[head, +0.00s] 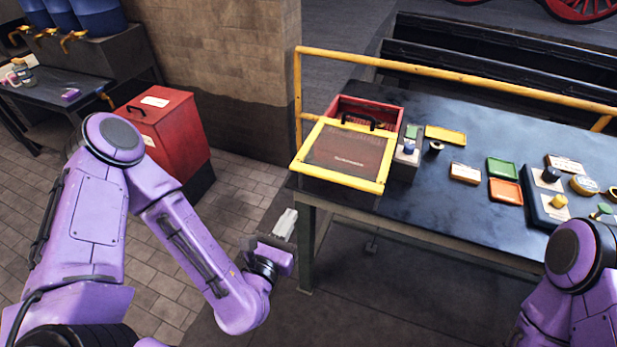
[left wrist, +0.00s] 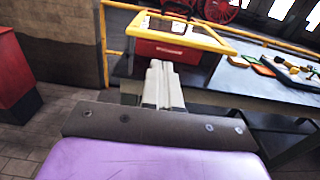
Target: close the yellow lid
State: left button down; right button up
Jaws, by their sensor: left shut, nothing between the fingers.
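The yellow lid (head: 381,178) is a yellow frame around a dark see-through panel with a black handle. It stands open, tilted out over the near side of a red box (head: 394,103) at the table's left end. In the left wrist view the yellow lid (left wrist: 214,42) shows ahead, over the red box (left wrist: 160,50). My left gripper (head: 290,214) is shut and empty, in front of the table's left end, below and left of the lid, apart from it. It also shows in the left wrist view (left wrist: 159,66). My right arm shows at lower right; its gripper is out of view.
The dark table (head: 440,205) holds a small grey block, coloured trays (head: 505,191) and a switch panel (head: 545,215) right of the box. A yellow rail (head: 450,72) runs behind. A red cabinet (head: 165,128) stands on the floor at left.

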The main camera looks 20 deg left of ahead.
aim_at(314, 175)
notch_tip(314, 175, down, 5)
jog(key=b, duration=0.3)
pick_arm(q)
jog(key=w+p, duration=0.2)
jog(key=w, duration=0.2)
jog(key=w+p, duration=0.2)
jog(key=w, duration=0.2)
jog(key=w+p, duration=0.2)
jog(key=w, duration=0.2)
jog(key=shift+w+d+f, duration=0.1)
jog(key=shift+d, duration=0.15)
pick_arm(e)
notch_tip(314, 175, up, 7)
jog(key=shift+f, duration=0.15)
pick_arm(q)
jog(key=shift+w+f, duration=0.1)
pick_arm(e)
jog(key=shift+f, duration=0.1)
